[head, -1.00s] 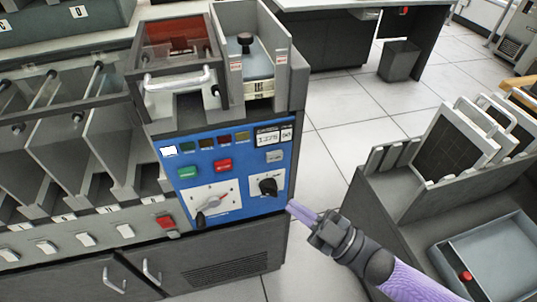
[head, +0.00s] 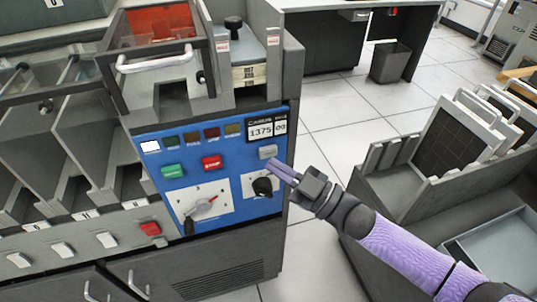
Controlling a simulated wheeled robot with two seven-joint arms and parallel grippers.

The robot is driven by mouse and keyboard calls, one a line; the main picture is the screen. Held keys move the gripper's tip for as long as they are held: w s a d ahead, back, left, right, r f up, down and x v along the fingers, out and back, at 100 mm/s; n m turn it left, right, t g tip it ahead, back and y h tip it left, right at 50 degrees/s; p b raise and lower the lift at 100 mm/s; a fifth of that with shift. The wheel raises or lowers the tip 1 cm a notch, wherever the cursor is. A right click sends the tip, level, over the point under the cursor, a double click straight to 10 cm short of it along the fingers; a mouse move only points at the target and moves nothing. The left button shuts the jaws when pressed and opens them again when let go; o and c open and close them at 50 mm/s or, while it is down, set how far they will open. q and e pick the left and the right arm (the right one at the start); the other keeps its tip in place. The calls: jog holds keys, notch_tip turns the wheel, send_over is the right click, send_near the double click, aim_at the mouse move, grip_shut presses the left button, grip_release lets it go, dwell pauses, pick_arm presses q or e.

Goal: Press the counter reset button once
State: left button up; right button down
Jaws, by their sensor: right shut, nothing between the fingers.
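The blue control panel (head: 150,138) is on the front of the card machine. Its counter (head: 262,131) reads about 1375 with a second small window beside it. A small grey button (head: 267,152) sits just below the counter. My right gripper (head: 271,165) is shut and empty, its fingertips at the lower edge of the grey button in the picture; I cannot tell whether they touch it. The fingers partly cover the area above the black knob (head: 263,186). My left gripper is not in view.
The panel also holds a green button (head: 173,171), a red stop button (head: 211,162) and a dial with a pointer (head: 204,207). A grey card rack (head: 400,184) stands at the right. Open tiled floor (head: 330,110) lies between the machine and the rack.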

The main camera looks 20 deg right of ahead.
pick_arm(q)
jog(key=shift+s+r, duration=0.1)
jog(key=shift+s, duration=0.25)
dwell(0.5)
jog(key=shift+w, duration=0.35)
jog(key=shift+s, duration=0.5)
pick_arm(e)
jog(key=shift+w, duration=0.45)
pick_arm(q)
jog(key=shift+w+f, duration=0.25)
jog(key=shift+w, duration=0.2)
